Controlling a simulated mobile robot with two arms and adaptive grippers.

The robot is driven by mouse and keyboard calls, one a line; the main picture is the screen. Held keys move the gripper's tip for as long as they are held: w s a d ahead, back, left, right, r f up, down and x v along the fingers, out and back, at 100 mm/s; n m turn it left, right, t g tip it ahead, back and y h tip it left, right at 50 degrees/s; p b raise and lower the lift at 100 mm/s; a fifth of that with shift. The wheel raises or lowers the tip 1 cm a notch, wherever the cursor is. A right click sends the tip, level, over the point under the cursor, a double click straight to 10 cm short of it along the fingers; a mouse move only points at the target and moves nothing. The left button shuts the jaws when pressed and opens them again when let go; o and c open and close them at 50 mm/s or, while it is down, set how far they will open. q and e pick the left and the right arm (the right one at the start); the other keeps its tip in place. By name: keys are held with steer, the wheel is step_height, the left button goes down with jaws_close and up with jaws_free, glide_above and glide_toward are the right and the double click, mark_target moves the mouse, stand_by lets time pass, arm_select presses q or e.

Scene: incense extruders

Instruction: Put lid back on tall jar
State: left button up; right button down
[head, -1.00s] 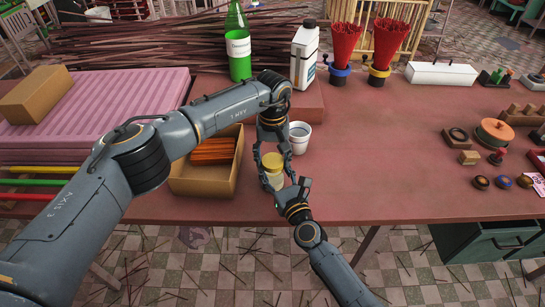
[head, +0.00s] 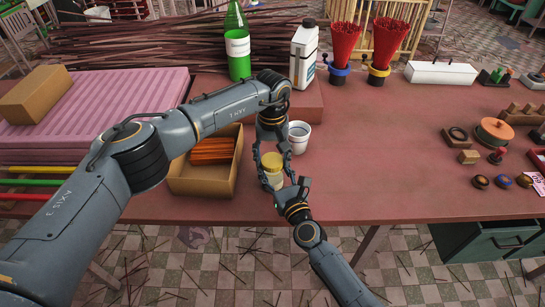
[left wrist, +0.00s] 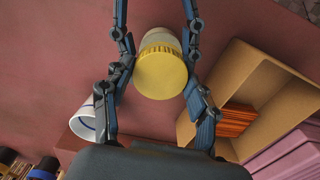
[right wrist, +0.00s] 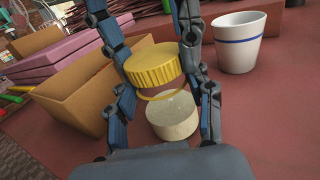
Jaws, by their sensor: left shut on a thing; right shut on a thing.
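A jar (head: 272,180) with a pale body and a ribbed yellow lid (head: 272,161) is between my two grippers, near the table's front edge. My left gripper (head: 272,158) comes from behind, its fingers on both sides of the lid and shut on it. My right gripper (head: 280,184) comes from the front, its fingers around the jar body and shut on it. In the right wrist view the lid (right wrist: 152,64) is above the pale body (right wrist: 172,116), with a thin yellow ring between; I cannot tell whether it is seated. The left wrist view shows the lid top (left wrist: 161,74).
A white cup (head: 299,138) with a blue band stands close behind the jar, to the right. A cardboard box (head: 205,180) with orange sticks is at the left. A green bottle (head: 238,45) and white canister (head: 304,55) stand behind. The table's right middle is clear.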

arm_select(q)
steer(key=shift+o, duration=0.7)
steer(key=shift+s+a+f, duration=0.15)
steer(key=shift+a+f, duration=0.05)
steer(key=shift+f, duration=0.55)
arm_select(e)
steer(key=shift+a+r, duration=0.1)
steer(key=shift+r, duration=0.2)
arm_select(q)
steer(key=shift+o, duration=0.4)
steer(key=shift+f, duration=0.1)
steer(key=shift+o, duration=1.1)
steer(key=shift+f, duration=0.1)
arm_select(e)
steer(key=shift+w, duration=0.1)
arm_select(q)
steer(key=shift+s+d+r, duration=0.1)
steer(key=shift+d+r, duration=0.1)
steer(key=shift+d, duration=0.1)
steer(key=shift+c, duration=0.5)
arm_select(e)
steer(key=shift+r, duration=0.1)
arm_select(q)
steer(key=shift+o, duration=1.2)
steer(key=shift+d+f, duration=0.1)
steer(key=shift+f, duration=0.5)
